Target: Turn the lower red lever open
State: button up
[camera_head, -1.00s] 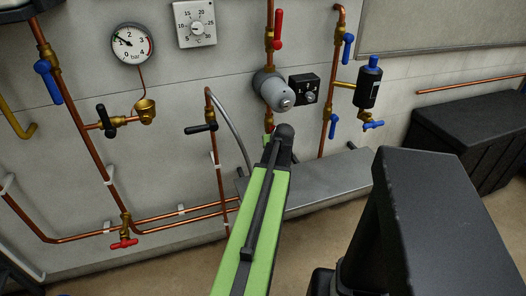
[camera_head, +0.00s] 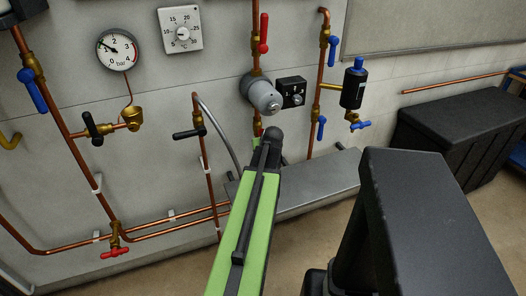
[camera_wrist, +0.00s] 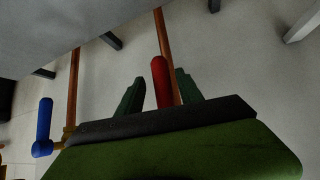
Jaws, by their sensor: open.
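The lower red lever (camera_wrist: 160,82) shows in the wrist view as a rounded red handle in front of a copper pipe. My gripper (camera_wrist: 161,88) is open, with one dark green finger on each side of the lever in that view. I see a gap on the left and a narrower one on the right; whether the lever is fully between the jaws in depth I cannot tell. In the head view my green arm hides most of this spot below the grey pump (camera_head: 262,95). An upper red lever (camera_head: 263,33) stands upright on the pipe above the pump.
A blue lever (camera_wrist: 44,122) is left of my gripper in the wrist view. A grey metal trough (camera_head: 310,190) lies beneath the pipes. A red tap (camera_head: 115,253) is low on the left. A black-handled valve (camera_head: 189,133) and a black box (camera_head: 293,91) flank the pump.

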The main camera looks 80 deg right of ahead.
jog(key=p+v, duration=0.7)
jog(key=v, duration=0.4)
jog(key=shift+a+r+p, duration=0.2)
jog(key=shift+p, duration=0.1)
jog(key=shift+s, duration=0.15)
